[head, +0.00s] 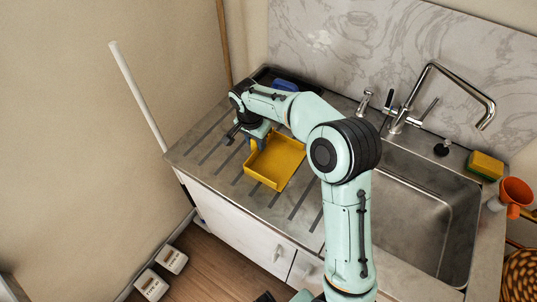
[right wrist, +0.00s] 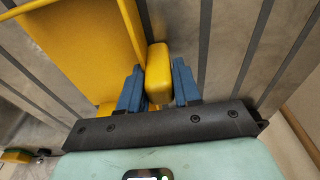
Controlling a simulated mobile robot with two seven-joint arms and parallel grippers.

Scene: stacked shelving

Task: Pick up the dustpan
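The yellow dustpan (head: 277,163) is on the ribbed drainboard left of the sink, its open pan facing up. My right arm reaches over from the front, and my right gripper (head: 257,138) is at the dustpan's back-left end. In the right wrist view, the two blue fingers of the right gripper (right wrist: 158,88) stand on either side of the dustpan's rounded yellow handle (right wrist: 158,62), close against it. The pan (right wrist: 85,45) fills the upper left there. Whether the dustpan is clear of the surface cannot be told. My left gripper is not in view.
The steel sink (head: 425,200) with a tall faucet (head: 440,75) is at right. A sponge (head: 485,165) and orange cup (head: 516,192) are on its right side. A blue item (head: 285,85) lies behind my arm. A white pole (head: 138,95) leans at left.

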